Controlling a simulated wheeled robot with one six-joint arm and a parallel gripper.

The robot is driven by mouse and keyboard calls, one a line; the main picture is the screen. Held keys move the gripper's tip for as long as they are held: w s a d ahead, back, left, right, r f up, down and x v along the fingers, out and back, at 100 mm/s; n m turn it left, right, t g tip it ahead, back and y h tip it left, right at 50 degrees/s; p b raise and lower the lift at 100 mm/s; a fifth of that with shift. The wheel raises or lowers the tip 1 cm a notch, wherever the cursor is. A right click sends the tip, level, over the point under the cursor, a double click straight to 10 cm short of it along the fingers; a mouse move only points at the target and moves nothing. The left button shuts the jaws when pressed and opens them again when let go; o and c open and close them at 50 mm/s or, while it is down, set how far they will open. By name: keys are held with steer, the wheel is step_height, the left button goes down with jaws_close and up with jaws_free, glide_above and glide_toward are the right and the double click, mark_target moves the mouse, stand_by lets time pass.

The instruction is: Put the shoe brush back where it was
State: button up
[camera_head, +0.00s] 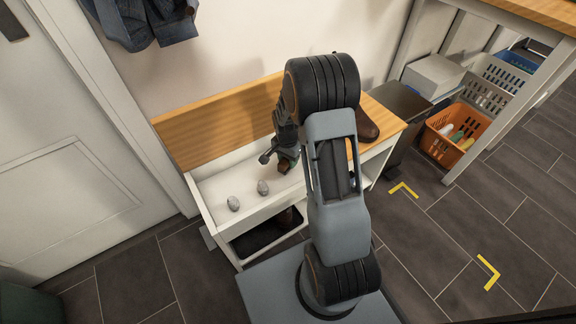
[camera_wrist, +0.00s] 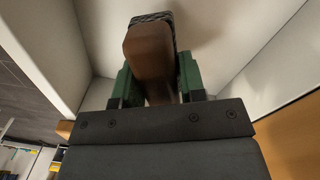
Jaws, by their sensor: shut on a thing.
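The shoe brush (camera_wrist: 148,52) has a brown wooden body with dark bristles showing at its far end in the wrist view. My gripper (camera_wrist: 155,80) is shut on it, with a green finger on each side. In the head view my gripper (camera_head: 286,160) is low over the open white compartment (camera_head: 215,188) of the bench, and the brush is mostly hidden there by my arm. Pale compartment walls surround the brush in the wrist view. I cannot tell whether the brush touches the compartment floor.
Two grey rounded lumps, one (camera_head: 233,203) and another (camera_head: 263,187), lie in the compartment's left part. The wooden lid (camera_head: 215,125) stands raised behind. A brown shoe (camera_head: 367,127) is at the bench's right. An orange basket (camera_head: 447,143) stands under the table at right.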

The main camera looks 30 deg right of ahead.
mark_target(288, 165)
step_height(288, 165, down, 3)
steer(key=shift+w+f+b, duration=0.1)
steer(key=shift+f+b, duration=0.1)
steer(key=shift+b, duration=0.75)
steer(key=shift+r, duration=0.1)
steer(key=o, duration=0.9)
steer(key=r+p, duration=0.1)
steer(key=r, duration=0.3)
steer(key=r+p, duration=0.2)
steer(key=r, duration=0.2)
steer(key=r+p, duration=0.2)
steer(key=r, duration=0.2)
steer(key=shift+w+a, duration=0.1)
steer(key=shift+w, duration=0.15)
